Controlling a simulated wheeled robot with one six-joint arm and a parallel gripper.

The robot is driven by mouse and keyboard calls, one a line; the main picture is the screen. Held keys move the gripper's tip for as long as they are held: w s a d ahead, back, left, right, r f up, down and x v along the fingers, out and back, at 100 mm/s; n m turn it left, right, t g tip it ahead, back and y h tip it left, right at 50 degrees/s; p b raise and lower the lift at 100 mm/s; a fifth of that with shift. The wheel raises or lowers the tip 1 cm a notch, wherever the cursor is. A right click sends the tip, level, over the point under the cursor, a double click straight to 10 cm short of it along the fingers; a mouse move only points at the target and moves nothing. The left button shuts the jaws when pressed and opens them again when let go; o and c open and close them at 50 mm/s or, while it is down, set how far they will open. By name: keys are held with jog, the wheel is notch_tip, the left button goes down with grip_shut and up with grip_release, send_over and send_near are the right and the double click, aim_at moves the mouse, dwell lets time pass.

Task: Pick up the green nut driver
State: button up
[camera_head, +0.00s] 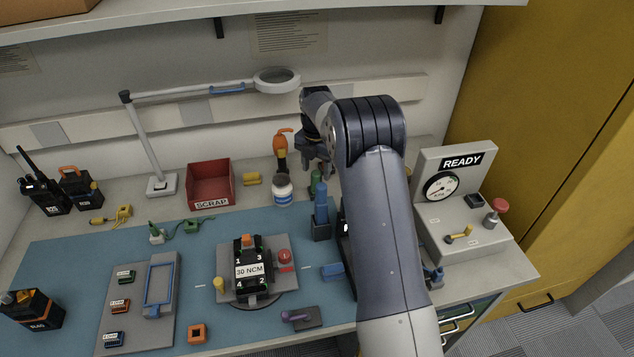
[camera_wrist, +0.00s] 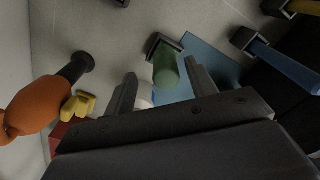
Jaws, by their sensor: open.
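The green nut driver (camera_head: 315,181) stands upright at the back of the bench, partly hidden behind the blue-handled tool and close to my gripper. In the wrist view its green handle (camera_wrist: 165,70) shows between my two fingers, with a dark holder at its far end. My gripper (camera_head: 322,168) is open and above the tool. In the wrist view the fingers (camera_wrist: 163,78) lie on either side of the green handle. I cannot tell whether they touch it.
A blue-handled tool (camera_head: 321,205) stands in a holder just in front; it also shows in the wrist view (camera_wrist: 285,70). A white bottle (camera_head: 283,190) and an orange-handled tool (camera_head: 282,147) stand to the left. The READY gauge box (camera_head: 458,205) is at right.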

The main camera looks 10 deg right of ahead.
aim_at(316, 181)
jog(key=f, duration=0.2)
jog(key=s+f+p, duration=0.1)
jog(key=shift+a+f, duration=0.1)
jog(key=shift+f, duration=0.8)
jog(key=shift+c, duration=0.5)
jog(key=c, duration=1)
jog(key=shift+o, duration=0.2)
jog(key=shift+r, duration=0.1)
notch_tip(316, 181, up, 9)
jog(key=shift+r+b, duration=0.1)
jog(key=shift+b, duration=0.6)
jog(key=shift+r, duration=0.35)
